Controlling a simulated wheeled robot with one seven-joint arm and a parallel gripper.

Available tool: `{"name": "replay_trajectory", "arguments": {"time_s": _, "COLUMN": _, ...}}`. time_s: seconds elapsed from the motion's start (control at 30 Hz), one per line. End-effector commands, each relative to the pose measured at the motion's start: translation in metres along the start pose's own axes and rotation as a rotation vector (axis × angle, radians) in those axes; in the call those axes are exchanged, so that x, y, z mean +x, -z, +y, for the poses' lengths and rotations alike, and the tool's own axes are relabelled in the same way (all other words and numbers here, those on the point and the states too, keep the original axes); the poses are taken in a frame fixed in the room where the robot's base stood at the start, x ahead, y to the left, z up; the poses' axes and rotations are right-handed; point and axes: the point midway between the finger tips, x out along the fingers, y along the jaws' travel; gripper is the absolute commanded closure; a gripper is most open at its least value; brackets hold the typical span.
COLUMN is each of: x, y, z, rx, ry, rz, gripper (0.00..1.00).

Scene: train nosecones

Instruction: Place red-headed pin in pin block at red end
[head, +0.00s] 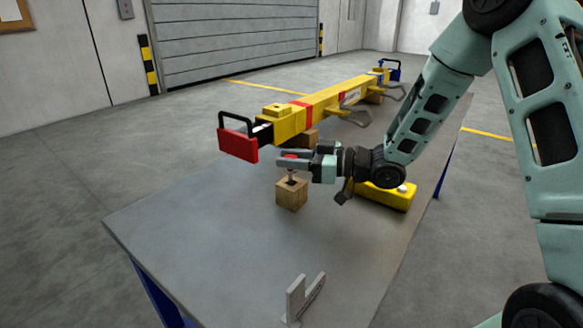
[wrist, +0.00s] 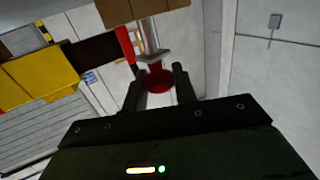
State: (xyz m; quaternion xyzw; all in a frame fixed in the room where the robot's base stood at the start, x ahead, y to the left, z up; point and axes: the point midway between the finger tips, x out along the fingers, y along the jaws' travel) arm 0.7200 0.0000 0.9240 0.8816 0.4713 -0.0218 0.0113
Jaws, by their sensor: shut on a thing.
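The red-headed pin (head: 291,174) is upright, with its red head between my fingers and its metal shaft pointing down. My gripper (head: 284,159) is shut on the head. The wooden pin block (head: 292,197) stands on the table directly below, with a dark hole in its top. The shaft's lower end meets the hole area; I cannot tell how deep it sits. In the wrist view my fingers (wrist: 159,82) flank the red head (wrist: 158,79), and the shaft runs up to the wooden block (wrist: 115,10). The red end (head: 238,145) of the yellow bar is behind and left.
The long yellow bar (head: 318,104) lies across the table on wooden supports, with a blue end (head: 391,72) far off. A grey bracket (head: 303,297) stands near the front. The table's left part (head: 185,220) is clear.

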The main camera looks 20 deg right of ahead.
Motion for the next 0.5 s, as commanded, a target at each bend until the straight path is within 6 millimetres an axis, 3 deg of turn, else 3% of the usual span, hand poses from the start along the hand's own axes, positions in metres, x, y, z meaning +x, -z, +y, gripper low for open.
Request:
{"name": "replay_trajectory", "arguments": {"time_s": 0.1, "x": 0.001, "y": -0.017, "z": 0.000, "rx": 0.003, "ry": -0.001, "rz": -0.001, "gripper": 0.95}}
{"name": "replay_trajectory", "arguments": {"time_s": 0.5, "x": 0.001, "y": -0.021, "z": 0.000, "rx": -0.001, "ry": -0.001, "rz": 0.000, "gripper": 0.95}}
